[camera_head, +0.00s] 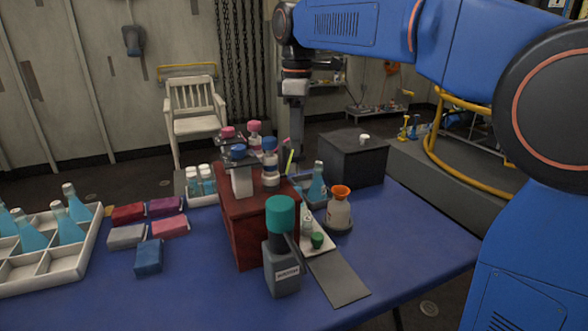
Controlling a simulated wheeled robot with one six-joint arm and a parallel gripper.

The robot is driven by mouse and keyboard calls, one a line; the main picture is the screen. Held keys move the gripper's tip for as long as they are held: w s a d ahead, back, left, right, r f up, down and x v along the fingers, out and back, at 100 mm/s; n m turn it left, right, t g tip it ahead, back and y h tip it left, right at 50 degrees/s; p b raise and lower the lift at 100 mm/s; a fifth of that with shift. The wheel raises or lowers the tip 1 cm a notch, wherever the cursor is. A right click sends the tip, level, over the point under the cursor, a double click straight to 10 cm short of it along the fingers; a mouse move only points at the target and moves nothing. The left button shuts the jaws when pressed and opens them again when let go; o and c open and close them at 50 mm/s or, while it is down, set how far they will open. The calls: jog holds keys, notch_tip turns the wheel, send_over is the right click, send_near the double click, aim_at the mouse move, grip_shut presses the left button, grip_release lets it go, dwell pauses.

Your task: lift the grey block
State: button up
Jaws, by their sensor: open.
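The grey block (126,236) lies flat on the blue-covered table, at the left among several small coloured blocks. My gripper (296,152) hangs from my blue arm near the middle of the view, pointing down behind the red box. It is open, and no object shows in it. It is well to the right of the grey block and apart from it. Its fingertips are small and partly hidden by items on and near the red box.
Dark red (128,213), purple (165,205), pink (170,227) and blue (148,256) blocks surround the grey one. A white divided crate (82,262) with bottles stands left. The red box (250,235), topped with bottles, stands between gripper and blocks.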

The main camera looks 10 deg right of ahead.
jog(key=shift+r, duration=3.5)
